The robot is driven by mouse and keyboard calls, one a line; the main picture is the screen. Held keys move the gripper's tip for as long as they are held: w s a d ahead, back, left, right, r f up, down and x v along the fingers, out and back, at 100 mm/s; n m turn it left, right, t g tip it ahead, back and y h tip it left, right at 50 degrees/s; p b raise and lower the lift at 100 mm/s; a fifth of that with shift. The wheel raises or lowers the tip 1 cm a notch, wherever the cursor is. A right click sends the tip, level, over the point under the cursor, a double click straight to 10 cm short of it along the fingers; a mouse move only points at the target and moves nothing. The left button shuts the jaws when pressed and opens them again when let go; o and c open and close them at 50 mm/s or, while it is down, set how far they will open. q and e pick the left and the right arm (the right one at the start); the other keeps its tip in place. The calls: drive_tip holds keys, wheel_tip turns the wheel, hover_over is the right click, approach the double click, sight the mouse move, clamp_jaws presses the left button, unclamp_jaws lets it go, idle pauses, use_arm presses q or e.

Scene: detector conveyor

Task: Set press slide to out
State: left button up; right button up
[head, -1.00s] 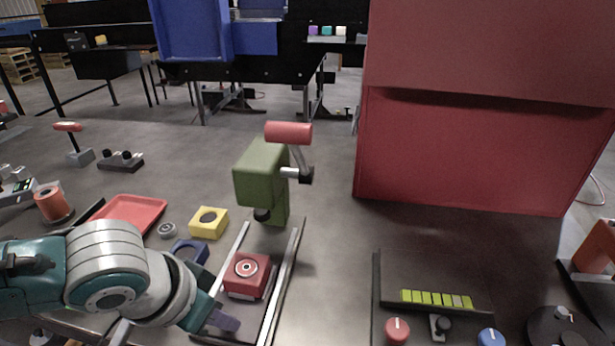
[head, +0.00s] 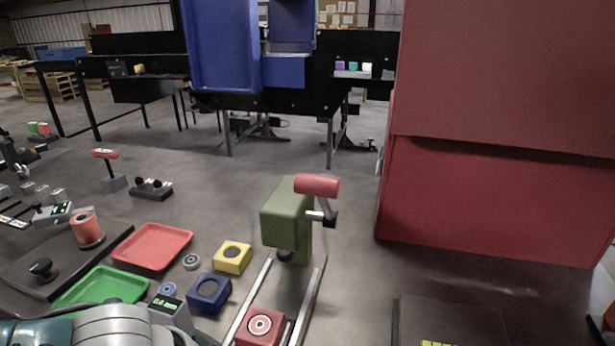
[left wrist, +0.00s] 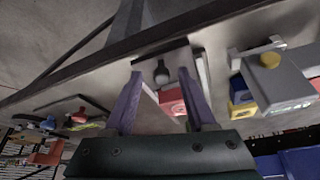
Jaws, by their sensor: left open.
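The olive-green press (head: 286,218) with its red lever handle (head: 317,185) stands at centre in the head view. Two light rails (head: 308,305) run from it toward me. The slide, a red block with a ringed round top (head: 262,328), sits between the rails at the bottom edge, on the near side of the press, not under it. In the left wrist view my left gripper (left wrist: 160,73) has its purple fingers spread. A dark knob on a plate shows between them, and a red block (left wrist: 172,102) shows beyond. Contact cannot be told. My right gripper is out of view.
Left of the rails are a blue block (head: 209,293), a yellow block (head: 232,257), a red tray (head: 152,246) and a green tray (head: 105,287). A large red cabinet (head: 490,200) stands at right. Floor between press and cabinet is clear.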

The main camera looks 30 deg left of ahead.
use_arm(q)
drive_tip(key=p+v, duration=0.2)
drive_tip(key=v, duration=0.8)
idle(0.4)
